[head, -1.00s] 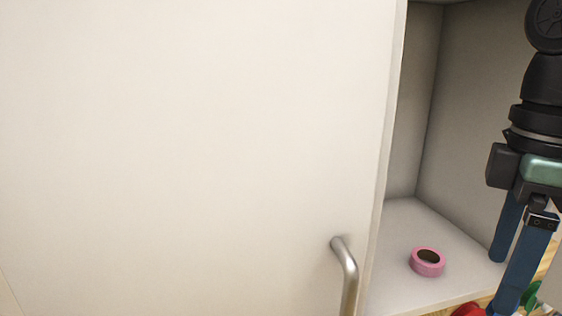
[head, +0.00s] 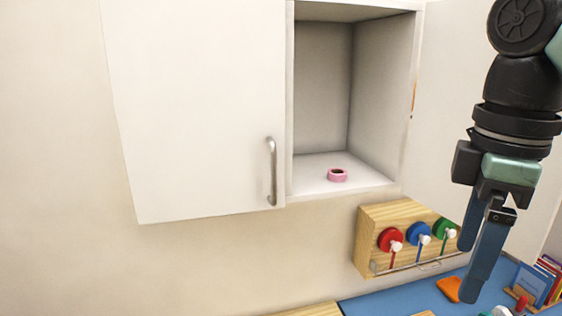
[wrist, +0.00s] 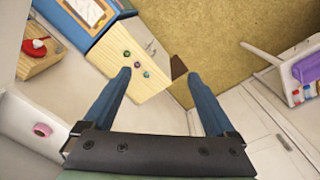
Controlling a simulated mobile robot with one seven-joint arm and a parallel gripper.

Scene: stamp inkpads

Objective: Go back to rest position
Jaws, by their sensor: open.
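My gripper (head: 474,262) hangs pointing down at the right of the head view, in front of the wall and to the right of the open cabinet. Its two blue fingers are apart with nothing between them. The wrist view also shows the open fingers (wrist: 158,78), with the floor and furniture beyond them. A pink tape roll (head: 338,175) lies on the shelf of the open cabinet (head: 312,190), apart from my gripper. The roll also shows at the left of the wrist view (wrist: 42,130).
A closed cabinet door (head: 200,110) with a metal handle (head: 272,172) is left of the opening. Below, a wooden holder (head: 366,235) carries red, blue and green round items. A blue desktop (head: 395,300) bears an orange item (head: 449,288) and books (head: 540,280).

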